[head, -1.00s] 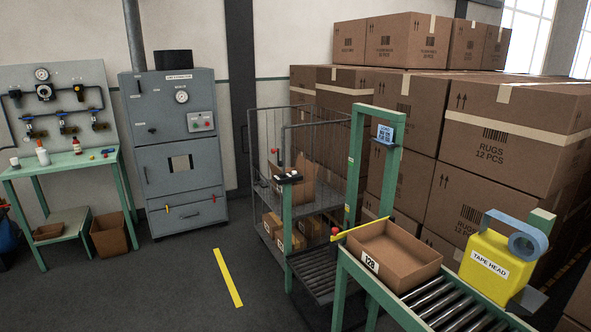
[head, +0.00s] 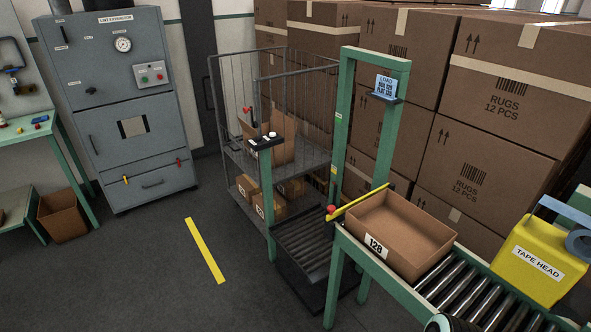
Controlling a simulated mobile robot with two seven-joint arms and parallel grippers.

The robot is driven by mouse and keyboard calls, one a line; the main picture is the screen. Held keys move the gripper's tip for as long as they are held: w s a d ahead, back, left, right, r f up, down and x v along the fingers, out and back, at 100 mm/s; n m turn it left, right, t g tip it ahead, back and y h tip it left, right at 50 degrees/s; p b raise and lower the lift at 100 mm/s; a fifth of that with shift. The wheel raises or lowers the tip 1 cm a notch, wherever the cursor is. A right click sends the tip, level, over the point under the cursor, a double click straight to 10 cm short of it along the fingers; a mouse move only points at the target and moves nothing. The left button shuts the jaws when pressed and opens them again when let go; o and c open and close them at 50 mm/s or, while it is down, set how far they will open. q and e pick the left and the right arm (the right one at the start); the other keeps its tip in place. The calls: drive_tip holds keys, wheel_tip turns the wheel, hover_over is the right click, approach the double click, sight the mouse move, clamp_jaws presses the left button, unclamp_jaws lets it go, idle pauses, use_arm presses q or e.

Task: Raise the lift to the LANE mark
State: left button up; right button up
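The lift is a green frame (head: 346,130) with a dark roller platform (head: 312,243) low down, near the floor. The platform looks empty and sits below the roller lane (head: 465,287). A green post in front of the cage carries a small black control box (head: 265,141) with light buttons. A red knob (head: 248,111) stands near it. A small yellow mark (head: 334,174) shows on the frame's left upright; its lettering is too small to read, so I cannot tell whether it is the LANE mark. Neither of my grippers can be made out.
An open carton marked 128 (head: 398,236) sits on the lane behind a yellow bar (head: 361,201) with a red end. A yellow tape head (head: 541,262) stands at right. A wire cage (head: 300,95) holds cartons behind the lift. The floor around the yellow stripe (head: 205,250) is clear.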

drive_tip(key=shift+s+d, duration=0.1)
drive_tip(key=shift+s, duration=0.1)
clamp_jaws()
drive_tip(key=shift+w, duration=0.1)
idle(1.5)
